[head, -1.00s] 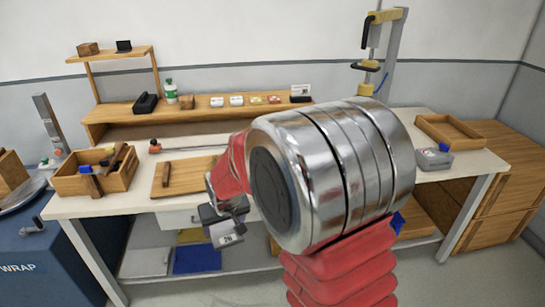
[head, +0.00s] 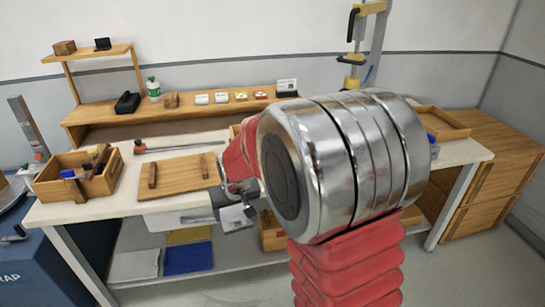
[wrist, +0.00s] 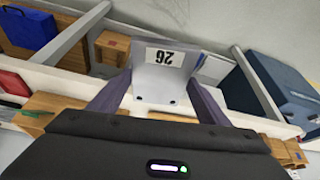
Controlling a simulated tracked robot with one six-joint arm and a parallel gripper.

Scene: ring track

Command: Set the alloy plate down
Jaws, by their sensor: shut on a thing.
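The alloy plate (wrist: 172,85), a pale grey metal piece with a white "26" label upside down, is between the two dark fingers of my gripper (wrist: 157,92) in the wrist view. My gripper is shut on it. In the head view my gripper (head: 231,196) and the plate (head: 238,218) show just left of my large silver arm joint, in front of the bench's front edge. The plate is held in the air, apart from the bench top. My arm hides part of the bench behind it.
The white bench (head: 85,210) carries a wooden board (head: 180,176) with two bars, a crate of tools (head: 75,180) at left and a wooden tray (head: 442,122) at right. A raised shelf (head: 100,112) with small items runs behind. A lower shelf holds a blue sheet (head: 188,258).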

